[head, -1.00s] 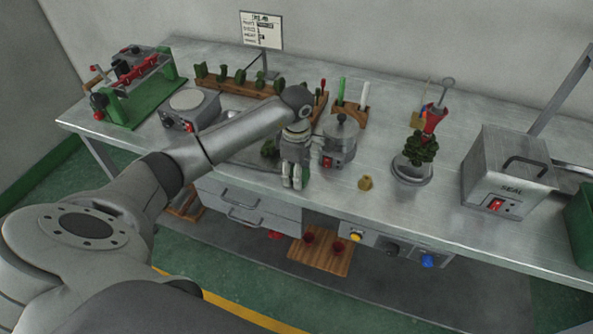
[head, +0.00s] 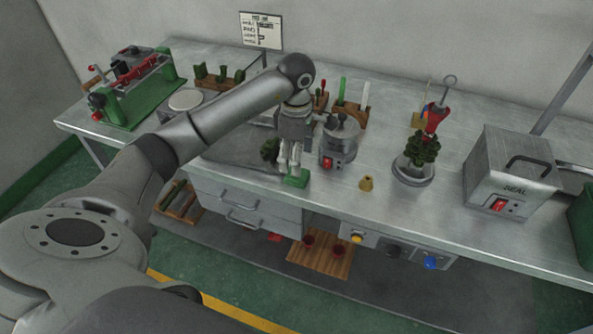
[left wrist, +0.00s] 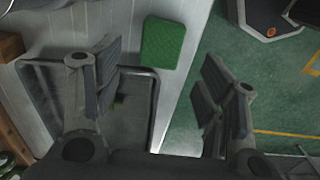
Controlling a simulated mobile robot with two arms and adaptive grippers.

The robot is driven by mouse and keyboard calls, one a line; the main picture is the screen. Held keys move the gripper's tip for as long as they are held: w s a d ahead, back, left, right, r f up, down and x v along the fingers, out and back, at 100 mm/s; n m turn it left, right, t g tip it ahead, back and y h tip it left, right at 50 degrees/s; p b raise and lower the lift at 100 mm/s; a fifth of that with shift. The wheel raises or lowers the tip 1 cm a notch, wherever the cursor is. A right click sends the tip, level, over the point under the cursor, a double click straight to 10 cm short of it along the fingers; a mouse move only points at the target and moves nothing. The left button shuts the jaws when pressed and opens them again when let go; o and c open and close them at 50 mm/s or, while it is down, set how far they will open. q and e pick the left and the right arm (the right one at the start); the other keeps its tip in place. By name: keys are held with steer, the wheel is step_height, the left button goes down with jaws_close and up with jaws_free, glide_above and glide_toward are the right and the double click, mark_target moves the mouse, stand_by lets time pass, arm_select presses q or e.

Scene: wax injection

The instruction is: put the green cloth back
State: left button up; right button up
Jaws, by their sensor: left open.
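The green cloth (head: 297,178) is a small folded square lying at the front edge of the metal bench, just below my left gripper (head: 289,166). In the left wrist view the cloth (left wrist: 163,43) lies on the bench edge beside a metal tray (left wrist: 154,100), with the green floor beyond. There my left gripper (left wrist: 160,100) has its fingers spread wide with nothing between them, and the cloth lies beyond the gap. In the head view the tray (head: 225,150) is partly hidden by my left arm. My right gripper is not in view.
A small pot with a red switch (head: 338,145) stands close to the right of my left gripper. A brass piece (head: 366,184), a green wax tree on a round base (head: 414,172) and a SEAL box (head: 510,170) stand further right. Bare bench lies between them.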

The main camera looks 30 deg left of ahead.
arm_select(q)
steer(key=shift+r+b, duration=0.4)
steer(key=shift+r, duration=2.4)
steer(key=shift+d, duration=0.1)
